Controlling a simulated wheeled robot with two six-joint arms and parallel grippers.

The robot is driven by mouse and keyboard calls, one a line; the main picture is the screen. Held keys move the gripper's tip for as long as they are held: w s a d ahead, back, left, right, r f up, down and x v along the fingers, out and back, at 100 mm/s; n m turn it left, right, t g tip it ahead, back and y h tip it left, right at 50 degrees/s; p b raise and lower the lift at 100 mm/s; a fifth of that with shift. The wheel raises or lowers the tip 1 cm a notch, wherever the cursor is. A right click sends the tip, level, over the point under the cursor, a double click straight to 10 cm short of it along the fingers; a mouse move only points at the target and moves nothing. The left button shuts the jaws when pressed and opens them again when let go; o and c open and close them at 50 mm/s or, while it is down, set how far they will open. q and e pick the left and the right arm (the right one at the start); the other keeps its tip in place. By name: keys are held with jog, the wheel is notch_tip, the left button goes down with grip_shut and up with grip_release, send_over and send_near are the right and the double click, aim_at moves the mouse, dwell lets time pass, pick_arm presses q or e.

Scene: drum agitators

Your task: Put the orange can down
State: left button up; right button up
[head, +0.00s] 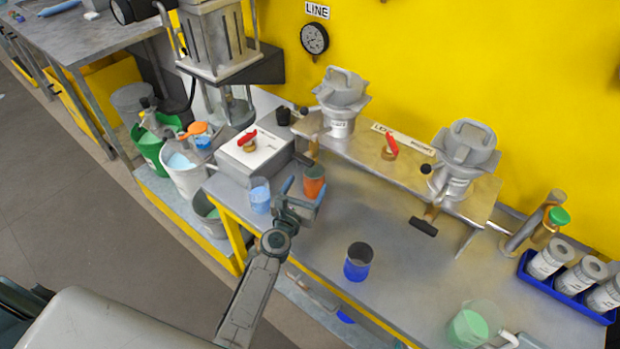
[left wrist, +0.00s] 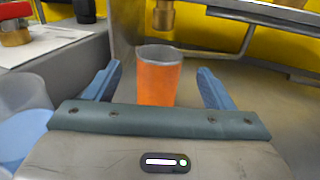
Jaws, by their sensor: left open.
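The orange can (head: 314,183) stands upright on the grey metal bench, just beyond my left gripper (head: 303,192). In the left wrist view the orange can (left wrist: 160,76) is between the two blue fingers of my left gripper (left wrist: 160,85), with a gap on each side. The left gripper is open. The lower part of the can is hidden by the gripper body in the left wrist view. My right gripper is not in view.
A clear cup with blue contents (head: 260,194) stands left of the gripper. A dark blue can (head: 358,262) stands to the right. A grey box with a red handle (head: 251,153) is behind. The bench between the blue can and the raised shelf (head: 412,172) is clear.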

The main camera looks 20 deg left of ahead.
pick_arm(q)
jog(key=s, duration=0.6)
jog(key=shift+s+a+b, duration=0.15)
jog(key=shift+s+b, duration=0.15)
jog(key=shift+s, duration=0.65)
jog(key=shift+o, duration=0.4)
